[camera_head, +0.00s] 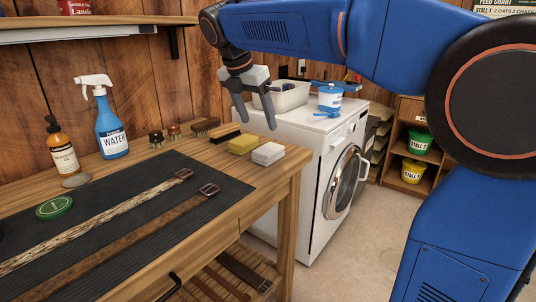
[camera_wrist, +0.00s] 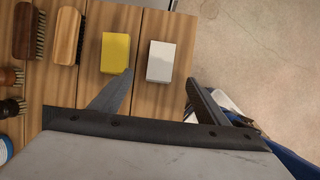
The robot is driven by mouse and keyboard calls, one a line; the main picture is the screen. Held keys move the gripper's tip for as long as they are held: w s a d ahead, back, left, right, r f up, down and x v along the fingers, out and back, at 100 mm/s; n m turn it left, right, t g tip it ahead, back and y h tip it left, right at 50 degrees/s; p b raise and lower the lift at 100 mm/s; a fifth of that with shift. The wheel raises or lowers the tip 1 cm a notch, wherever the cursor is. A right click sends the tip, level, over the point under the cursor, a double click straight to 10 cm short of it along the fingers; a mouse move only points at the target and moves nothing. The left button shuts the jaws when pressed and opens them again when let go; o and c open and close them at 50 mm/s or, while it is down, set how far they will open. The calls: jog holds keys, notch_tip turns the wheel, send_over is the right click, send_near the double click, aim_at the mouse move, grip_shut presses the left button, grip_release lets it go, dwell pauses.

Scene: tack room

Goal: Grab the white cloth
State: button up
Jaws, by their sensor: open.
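The white cloth appears as a small white folded block (camera_head: 268,153) at the right end of the wooden bench. My gripper (camera_head: 256,112) is open and empty above the bench, pointing down. In the wrist view my gripper (camera_wrist: 160,85) has its two fingers spread apart. A yellow block (camera_head: 243,144), perhaps a sponge, sits close beside the white one, with a small gap; it also shows in the wrist view (camera_wrist: 115,53).
Brushes (camera_head: 204,126) stand left of the yellow block. A blue spray bottle (camera_head: 110,130) and amber bottle (camera_head: 62,150) stand farther left. A dark mat (camera_head: 150,180) holds leather straps. A washing machine (camera_head: 330,165) with a white bin (camera_head: 285,100) stands behind the bench.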

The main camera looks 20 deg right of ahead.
aim_at(267, 149)
jog(key=x, duration=1.2)
jog(key=shift+s+a+f, duration=0.1)
jog(key=shift+a+f, duration=0.05)
jog(key=shift+f, duration=0.05)
jog(key=shift+f, duration=0.1)
jog(key=shift+c, duration=0.6)
jog(key=c, duration=1)
